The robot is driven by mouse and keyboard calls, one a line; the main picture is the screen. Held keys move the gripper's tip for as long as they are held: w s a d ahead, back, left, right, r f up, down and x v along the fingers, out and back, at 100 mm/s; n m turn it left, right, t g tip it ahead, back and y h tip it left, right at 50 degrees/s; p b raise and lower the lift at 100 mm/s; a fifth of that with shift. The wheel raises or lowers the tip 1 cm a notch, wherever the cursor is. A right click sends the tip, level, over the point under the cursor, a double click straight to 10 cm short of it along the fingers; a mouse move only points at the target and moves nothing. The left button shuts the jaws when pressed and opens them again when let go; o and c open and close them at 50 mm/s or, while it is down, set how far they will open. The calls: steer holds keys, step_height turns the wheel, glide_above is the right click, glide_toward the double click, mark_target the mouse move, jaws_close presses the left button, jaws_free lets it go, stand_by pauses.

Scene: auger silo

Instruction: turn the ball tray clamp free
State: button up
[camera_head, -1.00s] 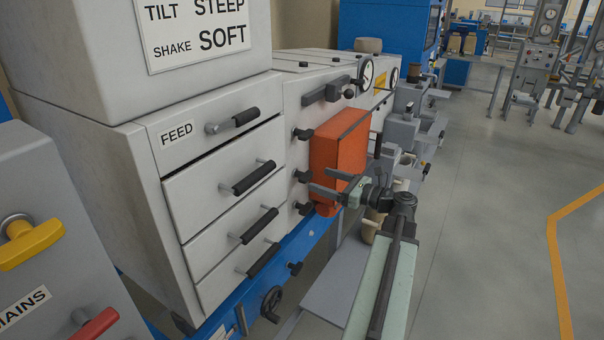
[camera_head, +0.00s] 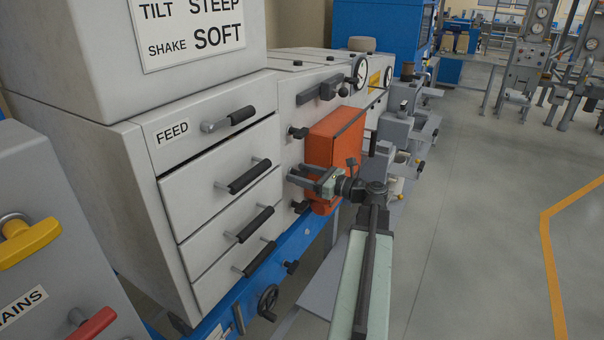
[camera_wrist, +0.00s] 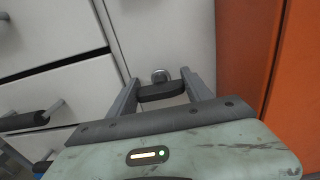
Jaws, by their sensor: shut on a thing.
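In the head view my gripper (camera_head: 302,176) reaches the pale panel left of the orange box. Its fingers are closed around the middle black clamp, which they mostly hide there. In the wrist view this clamp (camera_wrist: 162,92) is a dark bar lying roughly crosswise between my two fingers (camera_wrist: 160,95), with a round metal boss (camera_wrist: 160,75) just beyond it. No label for the ball tray clamp is visible. Similar black clamps sit above (camera_head: 297,132) and below (camera_head: 300,207) my gripper.
The orange box (camera_head: 330,150) stands close to the right of my gripper. White drawers with black handles (camera_head: 248,176) are to the left. A black handwheel (camera_head: 268,299) is on the blue frame below. Open floor (camera_head: 470,220) lies to the right.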

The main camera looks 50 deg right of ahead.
steer(key=shift+n, duration=2.1)
steer(key=n, duration=0.4)
steer(key=shift+s+a+f+n, duration=0.1)
steer(key=shift+n, duration=0.2)
steer(key=n, duration=0.4)
steer(key=shift+f+n, duration=0.1)
steer(key=shift+n, duration=2.3)
steer(key=shift+f, duration=0.1)
steer(key=o, duration=1.4)
steer(key=shift+c, duration=0.2)
